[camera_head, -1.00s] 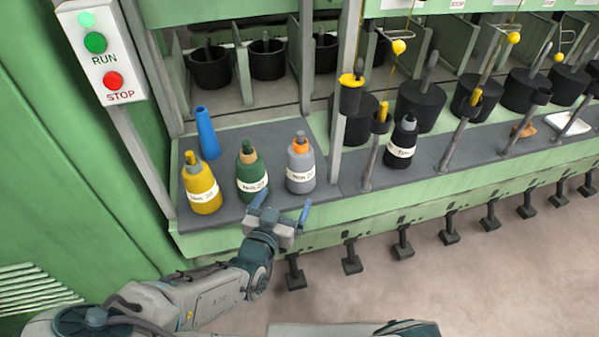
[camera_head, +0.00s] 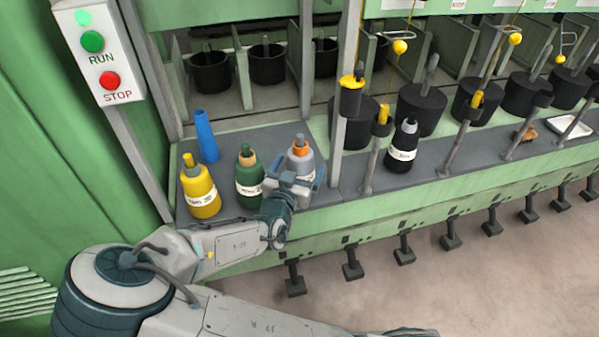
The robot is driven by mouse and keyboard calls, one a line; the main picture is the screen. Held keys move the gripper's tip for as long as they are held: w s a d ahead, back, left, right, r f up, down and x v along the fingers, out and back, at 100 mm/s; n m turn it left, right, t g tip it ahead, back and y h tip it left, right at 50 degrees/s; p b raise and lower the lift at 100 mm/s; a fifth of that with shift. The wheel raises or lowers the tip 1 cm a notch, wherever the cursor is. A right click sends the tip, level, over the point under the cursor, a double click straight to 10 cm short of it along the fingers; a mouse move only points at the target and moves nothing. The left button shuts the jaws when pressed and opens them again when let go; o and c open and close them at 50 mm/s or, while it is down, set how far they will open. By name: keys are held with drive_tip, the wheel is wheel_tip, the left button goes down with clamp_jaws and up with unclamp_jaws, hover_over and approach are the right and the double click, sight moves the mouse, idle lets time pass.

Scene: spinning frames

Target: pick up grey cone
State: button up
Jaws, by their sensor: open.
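The grey cone (camera_head: 301,158) stands upright on the dark shelf, with an orange band and a grey tip at its top and a white label round its body. My gripper (camera_head: 296,176) is at the near side of the grey cone, with its blue fingers spread apart. It covers the lower part of the cone, so I cannot tell whether the fingers are around it or only in front of it.
A green cone (camera_head: 248,172) stands close on the left, then a yellow cone (camera_head: 200,188). A blue tube (camera_head: 207,137) stands behind them. A grey post (camera_head: 343,120) rises just right of the grey cone. A black cone (camera_head: 403,146) stands farther right.

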sight(300, 135)
drive_tip(key=shift+x, duration=0.95)
drive_tip(key=shift+c, duration=0.3)
drive_tip(key=c, duration=1.3)
wheel_tip(300, 135, up, 10)
drive_tip(key=shift+p, duration=1.15)
